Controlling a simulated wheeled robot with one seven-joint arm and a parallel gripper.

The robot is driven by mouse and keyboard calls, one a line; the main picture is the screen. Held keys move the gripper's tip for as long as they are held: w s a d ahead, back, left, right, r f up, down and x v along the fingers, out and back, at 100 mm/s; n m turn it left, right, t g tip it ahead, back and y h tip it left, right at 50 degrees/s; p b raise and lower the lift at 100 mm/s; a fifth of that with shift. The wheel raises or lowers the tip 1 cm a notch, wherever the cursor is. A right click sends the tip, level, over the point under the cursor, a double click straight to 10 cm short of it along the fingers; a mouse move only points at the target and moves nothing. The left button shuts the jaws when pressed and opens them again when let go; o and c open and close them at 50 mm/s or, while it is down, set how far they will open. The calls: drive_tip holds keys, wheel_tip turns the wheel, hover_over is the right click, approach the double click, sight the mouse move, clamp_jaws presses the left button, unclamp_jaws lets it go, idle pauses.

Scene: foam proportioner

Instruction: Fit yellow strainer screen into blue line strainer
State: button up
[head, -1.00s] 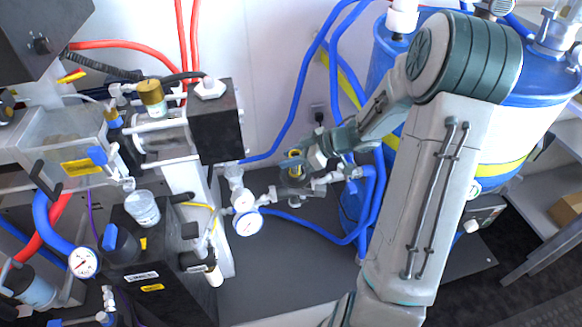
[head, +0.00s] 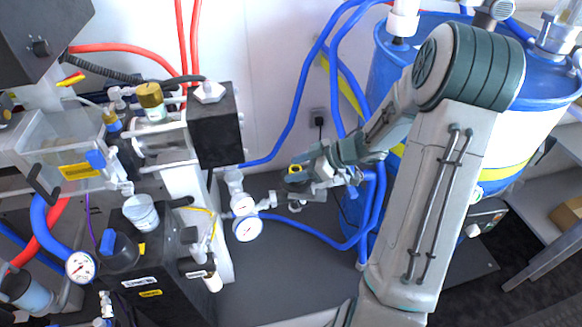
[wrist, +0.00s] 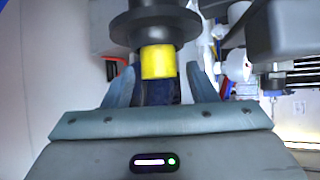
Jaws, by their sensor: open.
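The yellow strainer screen (wrist: 156,61) shows in the wrist view as a short yellow cylinder between the two blue-grey fingers of my gripper (wrist: 154,75). Gaps show on both sides of it, so the fingers stand open around it. A black round collar adjoins it at the top of that view, and something dark blue lies behind its lower end. In the head view the screen (head: 295,168) is a small yellow ring at the tip of my gripper (head: 303,167). The blue line strainer is not clearly distinguishable; how deep the screen sits in anything cannot be told.
A white pressure gauge (head: 248,228) and pipe fittings stand left of the gripper. Blue hoses (head: 378,205) run close on its right, before a large blue drum (head: 376,62). A black block (head: 215,125) stands upper left. The grey floor panel (head: 290,270) in front is clear.

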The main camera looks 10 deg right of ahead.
drive_tip(key=p+v, duration=0.3)
drive_tip(key=v, duration=0.6)
drive_tip(key=w+d+r+m+t+h, duration=0.3)
drive_tip(key=d+r+m+t+h, duration=0.15)
drive_tip(key=r+m+h, duration=0.5)
drive_tip(key=s+a+m+g, duration=0.1)
drive_tip(key=s+a+g, duration=0.3)
drive_tip(key=s, duration=0.6)
drive_tip(key=s+a+m+g, duration=0.2)
drive_tip(key=s+a+g, duration=0.2)
drive_tip(key=s+a, duration=0.3)
drive_tip(key=s, duration=0.4)
drive_tip(key=shift+a+f, duration=0.3)
drive_tip(key=shift+a, duration=0.1)
